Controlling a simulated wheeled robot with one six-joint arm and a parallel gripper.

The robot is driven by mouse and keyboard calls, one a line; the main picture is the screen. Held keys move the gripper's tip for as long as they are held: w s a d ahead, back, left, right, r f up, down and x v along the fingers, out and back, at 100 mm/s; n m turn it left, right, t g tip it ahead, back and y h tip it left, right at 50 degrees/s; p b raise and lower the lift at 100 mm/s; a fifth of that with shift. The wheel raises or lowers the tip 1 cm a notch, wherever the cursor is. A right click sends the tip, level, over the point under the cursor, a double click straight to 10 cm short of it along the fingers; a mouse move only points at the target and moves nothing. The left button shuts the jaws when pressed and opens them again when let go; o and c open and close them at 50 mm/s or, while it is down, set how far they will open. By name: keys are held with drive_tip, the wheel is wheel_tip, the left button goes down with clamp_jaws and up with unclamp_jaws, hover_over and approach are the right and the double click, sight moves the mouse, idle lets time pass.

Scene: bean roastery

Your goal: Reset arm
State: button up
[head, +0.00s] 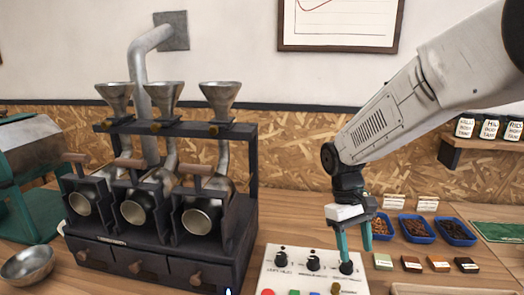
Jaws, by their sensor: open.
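My arm reaches in from the upper right of the head view. My gripper (356,262) points down over the right part of a white control panel (312,274). Its two teal fingers are apart. The left finger is at or just above the rightmost black knob (346,267); I cannot tell whether it touches. The right finger stands just past the panel's right edge. I see nothing held between the fingers.
A dark roaster (160,200) with several metal funnels stands left of the panel. A metal bowl (28,265) sits at the lower left. Blue bean trays (415,229) and small coloured blocks (411,264) lie to the right. A jar shelf (482,143) is at the right wall.

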drive_tip(key=s+d+r+m+t, duration=0.1)
drive_tip(key=s+r, duration=0.2)
drive_tip(key=s, duration=0.4)
drive_tip(key=s+d+r+m+t+y, duration=0.1)
drive_tip(key=s+r+m+t, duration=0.1)
drive_tip(key=s+r, duration=0.2)
drive_tip(key=s+d+r+m+t, duration=0.1)
drive_tip(key=s+d+r+t, duration=0.1)
drive_tip(key=s, duration=0.8)
drive_tip(key=shift+s+r+y, duration=0.4)
drive_tip(key=shift+r, duration=0.5)
